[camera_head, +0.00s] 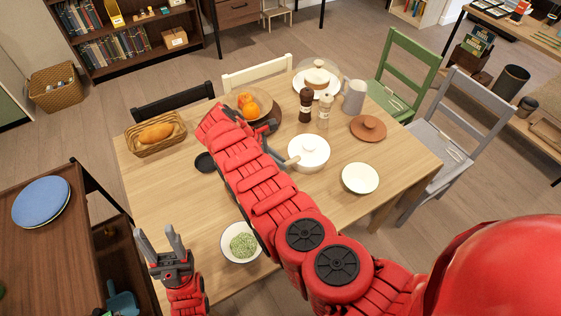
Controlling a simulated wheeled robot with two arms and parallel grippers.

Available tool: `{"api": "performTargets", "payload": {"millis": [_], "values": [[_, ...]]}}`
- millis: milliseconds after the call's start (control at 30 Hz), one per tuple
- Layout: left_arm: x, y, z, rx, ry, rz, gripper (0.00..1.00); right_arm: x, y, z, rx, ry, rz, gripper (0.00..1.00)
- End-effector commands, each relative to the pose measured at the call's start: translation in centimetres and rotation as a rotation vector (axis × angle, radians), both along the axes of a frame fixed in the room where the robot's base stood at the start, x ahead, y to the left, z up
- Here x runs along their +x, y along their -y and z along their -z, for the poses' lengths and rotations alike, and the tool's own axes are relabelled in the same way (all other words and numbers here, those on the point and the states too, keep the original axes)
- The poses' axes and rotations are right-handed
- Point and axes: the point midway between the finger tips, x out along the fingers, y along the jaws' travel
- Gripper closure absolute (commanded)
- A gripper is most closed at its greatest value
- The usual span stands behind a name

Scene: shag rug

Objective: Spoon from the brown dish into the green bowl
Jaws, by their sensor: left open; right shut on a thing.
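My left gripper (172,250) is open and empty at the lower left, by the table's near edge. A pale bowl (227,244) with green contents stands near the front edge; no plainly green bowl shows. No spoon head is visible.
An empty white bowl (360,178) is at the right. A bread basket (144,146) and small black dish (205,162) are at the left. The left front tabletop is clear.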

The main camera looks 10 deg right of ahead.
Motion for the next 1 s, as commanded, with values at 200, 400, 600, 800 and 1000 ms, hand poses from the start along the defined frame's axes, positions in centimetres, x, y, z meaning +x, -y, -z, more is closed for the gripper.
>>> {"api": "performTargets", "payload": {"millis": [200,400,600,800,1000], "values": [[0.0,0.0,2.8,0.0,0.0,0.0,0.5,0.0,-0.3,2.2,0.0,0.0,0.0,1.0],[0.0,0.0,2.7,0.0,-0.001,0.0,0.5,-0.1,-0.8,2.8,0.039,-0.001,0.003,1.0],[0.0,0.0,0.6,0.0,0.0,0.0,0.5,0.1,-1.2,2.4,0.11,0.009,0.002,1.0],[0.0,0.0,-1.4,0.0,0.0,0.0,0.5,0.0,-1.1,1.7,0.14,0.009,0.001,1.0],[0.0,0.0,-3.4,0.0,0.0,0.0,0.5,0.0,-0.9,1.0,0.173,0.011,0.002,1.0]]}}
